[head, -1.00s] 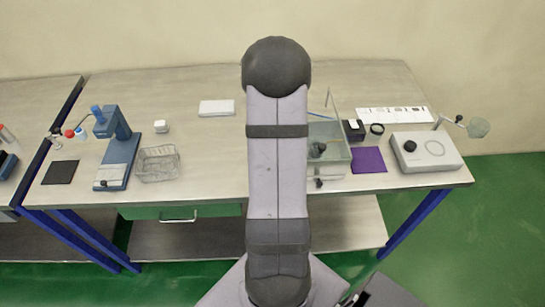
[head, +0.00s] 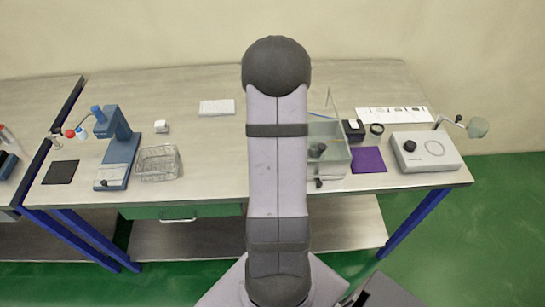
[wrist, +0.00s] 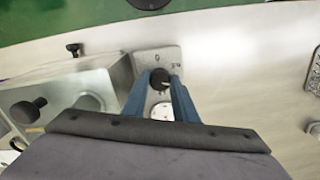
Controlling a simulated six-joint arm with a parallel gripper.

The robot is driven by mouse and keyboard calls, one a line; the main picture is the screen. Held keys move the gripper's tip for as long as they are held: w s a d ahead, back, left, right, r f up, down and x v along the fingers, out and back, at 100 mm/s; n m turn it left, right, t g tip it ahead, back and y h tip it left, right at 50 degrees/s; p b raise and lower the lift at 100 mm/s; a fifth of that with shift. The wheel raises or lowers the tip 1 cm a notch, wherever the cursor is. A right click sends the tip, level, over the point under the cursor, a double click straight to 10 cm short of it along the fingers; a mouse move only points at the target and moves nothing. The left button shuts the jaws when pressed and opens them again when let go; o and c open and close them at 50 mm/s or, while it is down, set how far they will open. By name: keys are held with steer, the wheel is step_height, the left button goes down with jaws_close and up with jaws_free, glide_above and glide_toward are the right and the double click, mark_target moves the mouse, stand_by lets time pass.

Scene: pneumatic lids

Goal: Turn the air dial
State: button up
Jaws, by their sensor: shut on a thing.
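The air dial (wrist: 159,78) is a round black knob on a small pale grey plate (wrist: 144,57) in the wrist view. My gripper (wrist: 163,84) has its two blue fingers on either side of the knob and is shut on it. In the head view the box (head: 338,164) shows beside my arm, with a clear raised panel (head: 335,106). My arm hides the gripper and the dial there.
A purple mat (head: 368,160), a small black box (head: 353,130) and a white device with a black knob (head: 428,160) stand right of the box. A wire basket (head: 158,163) and a blue stand (head: 120,155) are at left. The table between basket and arm is mostly clear.

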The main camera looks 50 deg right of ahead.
steer(key=m, duration=0.7)
steer(key=shift+w+d+r, duration=0.1)
steer(key=m, duration=0.4)
steer(key=shift+m, duration=1.7)
steer(key=o, duration=1)
steer(key=shift+o, duration=0.2)
steer(key=shift+r+b, duration=1)
steer(key=shift+r, duration=2.65)
